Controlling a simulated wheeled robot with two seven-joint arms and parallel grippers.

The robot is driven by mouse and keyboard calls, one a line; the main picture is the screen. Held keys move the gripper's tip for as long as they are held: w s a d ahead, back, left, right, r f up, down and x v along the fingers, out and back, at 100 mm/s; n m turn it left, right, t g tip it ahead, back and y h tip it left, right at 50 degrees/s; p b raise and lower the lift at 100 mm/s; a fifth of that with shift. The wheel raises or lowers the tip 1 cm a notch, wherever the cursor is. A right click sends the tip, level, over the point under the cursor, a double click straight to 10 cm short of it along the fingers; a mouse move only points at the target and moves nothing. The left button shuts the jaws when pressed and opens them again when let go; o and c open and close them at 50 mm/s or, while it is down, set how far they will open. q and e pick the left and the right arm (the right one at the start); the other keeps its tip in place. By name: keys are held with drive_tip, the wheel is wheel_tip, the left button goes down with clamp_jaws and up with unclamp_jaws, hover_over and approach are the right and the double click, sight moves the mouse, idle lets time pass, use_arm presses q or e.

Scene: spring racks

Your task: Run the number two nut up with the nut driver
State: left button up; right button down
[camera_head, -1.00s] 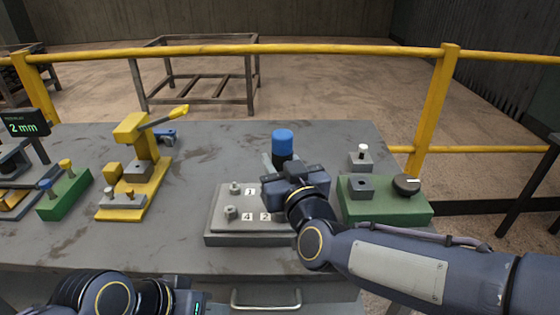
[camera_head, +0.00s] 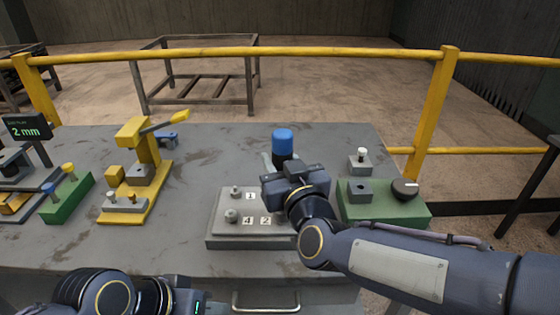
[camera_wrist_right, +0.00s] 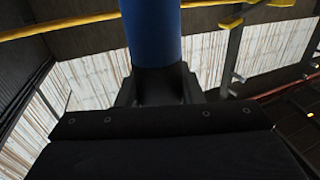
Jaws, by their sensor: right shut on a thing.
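The nut driver has a blue handle (camera_head: 282,141) that stands upright above my right gripper (camera_head: 285,177). That gripper is shut on the driver over the back right part of a grey plate (camera_head: 228,240). The handle fills the top middle of the right wrist view (camera_wrist_right: 152,35). The plate carries number labels 1, 4 and 2; the number two label (camera_head: 265,220) is just left of my right wrist. The number two nut and the driver's lower end are hidden by my gripper and wrist. My left gripper (camera_head: 188,301) is low at the front edge; its fingers cannot be made out.
A yellow lever press (camera_head: 140,160), a green rack (camera_head: 66,198) and a display reading 2 mm (camera_head: 25,127) stand on the left. Bare bench lies between press and plate. A yellow rail (camera_head: 330,50) runs behind.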

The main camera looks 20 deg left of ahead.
sight(280, 136)
drive_tip(key=shift+r+p, duration=2.1)
drive_tip(key=shift+r, duration=0.8)
drive_tip(key=shift+f, duration=0.1)
